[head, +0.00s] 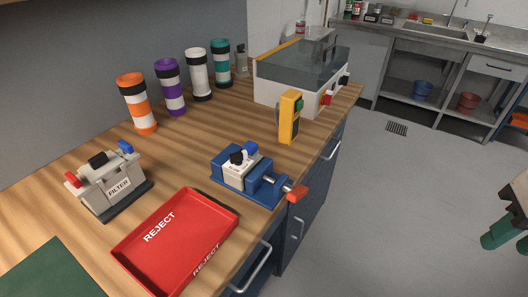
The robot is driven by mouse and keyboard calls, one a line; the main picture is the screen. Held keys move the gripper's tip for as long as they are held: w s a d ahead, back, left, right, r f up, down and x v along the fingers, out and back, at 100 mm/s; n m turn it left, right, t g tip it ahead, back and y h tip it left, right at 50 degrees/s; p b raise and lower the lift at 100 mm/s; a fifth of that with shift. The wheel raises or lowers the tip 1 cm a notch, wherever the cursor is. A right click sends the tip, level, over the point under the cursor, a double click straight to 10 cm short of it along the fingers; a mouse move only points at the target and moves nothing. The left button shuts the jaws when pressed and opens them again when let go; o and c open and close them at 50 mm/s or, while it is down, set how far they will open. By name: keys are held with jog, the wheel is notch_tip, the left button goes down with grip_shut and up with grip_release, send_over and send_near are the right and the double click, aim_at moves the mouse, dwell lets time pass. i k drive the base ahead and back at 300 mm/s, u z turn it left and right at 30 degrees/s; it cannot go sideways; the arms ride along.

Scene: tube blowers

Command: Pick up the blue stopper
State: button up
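Two small blue pieces are in the head view, and I cannot tell for sure which is the stopper. One blue piece (125,147) sits on the right end of the top of the grey box marked FILTER (118,187), beside a black piece and a red piece. The other blue piece (250,147) sits on a white block (239,172) held in the blue vise (262,187), beside a black piece. My gripper (503,239), with green tips, appears at the right edge, partly cut off, far from both pieces. Its opening is unclear.
A red REJECT tray (225,207) lies at the front of the wooden bench. Several banded tubes (137,113) stand along the wall. A yellow device (289,118) and a clear-lidded machine (302,75) stand farther back. Bare wood lies between the filter box and vise.

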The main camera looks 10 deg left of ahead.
aim_at(252, 147)
jog(key=z, duration=0.5)
jog(key=k, duration=1.2)
jog(key=z, duration=0.65)
jog(key=i, duration=0.95)
jog(key=u, duration=0.35)
jog(key=i, duration=0.8)
jog(key=u, duration=1.35)
jog(key=i, duration=0.6)
jog(key=u, duration=0.7)
